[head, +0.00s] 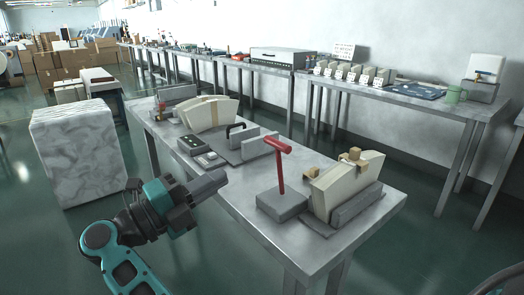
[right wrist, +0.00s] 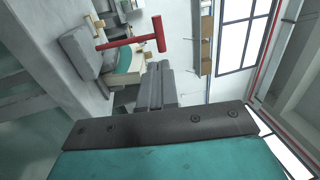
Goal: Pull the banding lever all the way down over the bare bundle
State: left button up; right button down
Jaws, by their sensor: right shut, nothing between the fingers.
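The banding lever is a red upright rod with a T-shaped handle (head: 281,165), rising from a grey block (head: 284,204) on the table. In the right wrist view the red lever (right wrist: 132,43) shows with its crossbar. The bare bundle (head: 340,188) is a cream stack of sheets to the right of the lever, with tan blocks on it and grey plates beside it. No band shows around it. My right gripper (head: 219,178) is shut and empty, left of the lever and apart from it. Its fingers also show in the right wrist view (right wrist: 155,78). My left gripper is not in view.
A white wrapped block (head: 79,152) stands at left. Long benches line the wall.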

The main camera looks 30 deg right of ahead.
jog(key=p, duration=0.2)
send_near(274, 146)
jog(key=x, duration=0.5)
jog(key=shift+d+r, duration=0.15)
jog(key=shift+d, duration=0.05)
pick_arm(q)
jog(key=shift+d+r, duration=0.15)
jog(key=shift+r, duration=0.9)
pick_arm(e)
jog(key=shift+d, duration=0.75)
jog(key=shift+r, duration=0.1)
